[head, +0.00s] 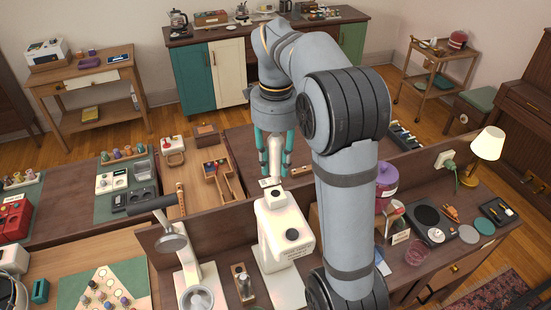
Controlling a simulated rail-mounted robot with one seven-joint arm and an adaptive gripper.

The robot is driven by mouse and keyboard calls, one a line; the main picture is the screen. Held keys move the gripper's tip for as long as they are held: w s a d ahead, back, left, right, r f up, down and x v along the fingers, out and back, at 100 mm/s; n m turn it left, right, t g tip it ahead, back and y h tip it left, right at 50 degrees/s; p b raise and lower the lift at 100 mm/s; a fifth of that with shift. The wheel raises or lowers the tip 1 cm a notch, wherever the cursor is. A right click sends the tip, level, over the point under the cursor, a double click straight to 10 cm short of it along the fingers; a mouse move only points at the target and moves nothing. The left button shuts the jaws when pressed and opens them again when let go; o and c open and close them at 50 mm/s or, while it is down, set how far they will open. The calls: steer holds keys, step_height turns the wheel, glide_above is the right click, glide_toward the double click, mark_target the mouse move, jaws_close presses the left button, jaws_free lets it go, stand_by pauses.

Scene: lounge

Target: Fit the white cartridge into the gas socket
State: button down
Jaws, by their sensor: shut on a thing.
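My gripper (273,168) points straight down near the middle of the head view, with teal fingers. It is shut on the white cartridge (275,155), which hangs upright between the fingers. Below it stands a white machine (277,222) with lettering on its front. A dark round opening (276,192) shows in its top, and a second dark round spot (292,235) lies lower on its body. I cannot tell for sure which is the gas socket. The cartridge's lower end appears above the machine's back, close to a small label card (270,182); whether it touches anything is unclear.
A grey lamp-like device (172,243) and a small wooden stand with a metal cylinder (241,280) are left of the machine. A raised wooden ledge (220,222) runs behind. A purple-lidded jar (387,180) and a table lamp (486,145) stand to the right.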

mark_target(276, 182)
steer(key=shift+f+b, duration=1.25)
steer(key=shift+f, duration=0.35)
steer(key=shift+f+b, duration=2)
steer(key=shift+b, duration=0.05)
steer(key=c, duration=1.3)
jaws_free()
steer(key=shift+r+p, duration=2.75)
steer(key=shift+r, duration=0.35)
steer(key=shift+f, duration=0.15)
